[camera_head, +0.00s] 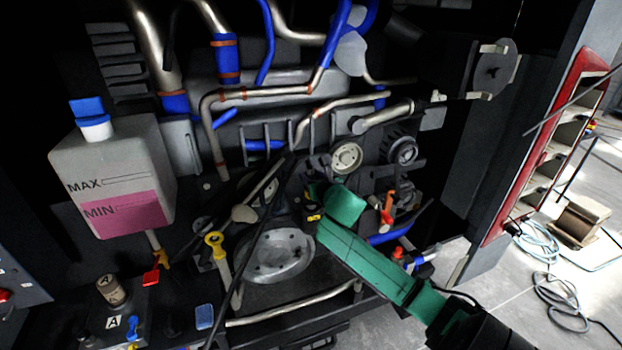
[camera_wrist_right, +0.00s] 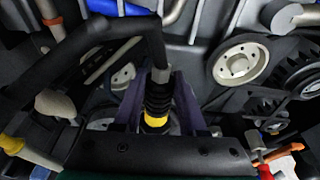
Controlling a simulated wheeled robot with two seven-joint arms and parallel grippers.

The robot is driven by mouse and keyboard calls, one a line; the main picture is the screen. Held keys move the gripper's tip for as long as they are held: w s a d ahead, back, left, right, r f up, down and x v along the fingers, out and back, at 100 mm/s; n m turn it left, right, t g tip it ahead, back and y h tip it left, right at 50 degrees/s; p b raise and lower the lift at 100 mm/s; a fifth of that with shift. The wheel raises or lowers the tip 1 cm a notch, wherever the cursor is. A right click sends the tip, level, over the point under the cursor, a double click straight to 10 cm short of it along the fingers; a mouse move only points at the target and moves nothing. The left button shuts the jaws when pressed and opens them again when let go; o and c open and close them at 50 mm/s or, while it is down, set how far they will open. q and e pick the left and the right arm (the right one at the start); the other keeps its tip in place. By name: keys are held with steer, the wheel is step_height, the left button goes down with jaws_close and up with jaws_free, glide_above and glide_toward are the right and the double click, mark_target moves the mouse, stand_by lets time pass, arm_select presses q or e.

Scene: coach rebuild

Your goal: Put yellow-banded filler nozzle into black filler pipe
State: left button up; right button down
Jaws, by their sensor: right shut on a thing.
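My right gripper (camera_head: 312,196) reaches into the engine bay at the end of a green arm coming from the lower right. In the right wrist view, its two dark purple fingers (camera_wrist_right: 160,108) are shut around the yellow-banded filler nozzle (camera_wrist_right: 156,121). The nozzle has a ribbed black body and a yellow band at its lower end. A thick black hose runs from its top to the left. In the head view the nozzle's yellow band (camera_head: 313,216) shows small beside the green wrist. I cannot make out the black filler pipe with certainty. My left gripper is out of view.
A white tank (camera_head: 120,160) with pink fluid stands at the left. A red-edged shelf (camera_head: 545,160) stands at the right.

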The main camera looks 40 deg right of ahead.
steer(key=shift+t+b, duration=0.3)
steer(key=shift+b, duration=0.5)
steer(key=shift+r, duration=0.1)
steer(key=shift+r, duration=0.1)
steer(key=shift+s+a+r+p, duration=0.1)
steer(key=shift+s+r+p, duration=0.1)
steer(key=shift+r+p, duration=0.9)
steer(key=shift+f, duration=0.2)
steer(key=shift+f, duration=0.1)
steer(key=shift+f, duration=0.4)
steer(key=shift+f+b, duration=0.5)
steer(key=shift+f, duration=0.2)
